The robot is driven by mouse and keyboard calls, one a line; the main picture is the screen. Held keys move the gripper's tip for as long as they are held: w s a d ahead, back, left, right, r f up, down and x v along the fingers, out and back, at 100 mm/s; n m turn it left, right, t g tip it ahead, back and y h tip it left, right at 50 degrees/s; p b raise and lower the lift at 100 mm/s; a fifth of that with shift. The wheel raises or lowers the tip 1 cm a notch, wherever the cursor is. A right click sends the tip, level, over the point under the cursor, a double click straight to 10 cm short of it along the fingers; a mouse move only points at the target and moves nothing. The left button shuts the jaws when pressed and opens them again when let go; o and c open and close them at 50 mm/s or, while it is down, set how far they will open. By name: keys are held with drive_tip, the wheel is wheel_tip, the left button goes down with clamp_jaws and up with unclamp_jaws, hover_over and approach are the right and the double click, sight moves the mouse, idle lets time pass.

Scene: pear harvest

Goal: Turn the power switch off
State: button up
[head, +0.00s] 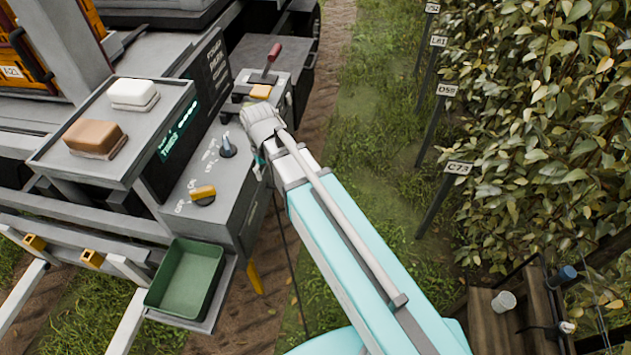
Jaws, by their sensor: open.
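The power panel (200,160) is a grey box top with a tall dark sign plate behind it. On its near end is a rotary switch (203,194) with a yellow handle on a black base, with small white lettering around it. A second knob (228,145), blue-grey, stands farther along. My light blue arm reaches in from the lower right, its grey wrist over the panel's right edge. Dark parts that look like my gripper (234,103) show beyond the wrist, open and empty, apart from the yellow-handled switch. The wrist partly hides them.
A shelf (70,165) holds a brown block (95,136) and a white block (133,94). A green tray (187,280) is in front. Leafy trees (550,130) line the right.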

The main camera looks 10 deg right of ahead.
drive_tip(key=s+d+f+m+b, duration=0.1)
drive_tip(key=s+d, duration=0.1)
drive_tip(key=d, duration=0.4)
drive_tip(key=s+d+f+m+b, duration=0.1)
drive_tip(key=d, duration=0.5)
drive_tip(key=shift+s+d+f+m, duration=0.3)
drive_tip(key=shift+s+d+f, duration=0.05)
drive_tip(key=shift+s, duration=0.05)
drive_tip(key=shift+m, duration=0.6)
drive_tip(key=shift+s+d+f+b, duration=0.2)
drive_tip(key=shift+s+d+b, duration=0.15)
drive_tip(key=shift+d, duration=0.45)
drive_tip(key=shift+s+d+f+b, duration=0.2)
drive_tip(key=shift+s+d, duration=0.25)
drive_tip(key=shift+d, duration=0.3)
drive_tip(key=shift+s+d+f+b, duration=0.15)
drive_tip(key=shift+s+d+b, duration=0.2)
drive_tip(key=shift+d, duration=0.45)
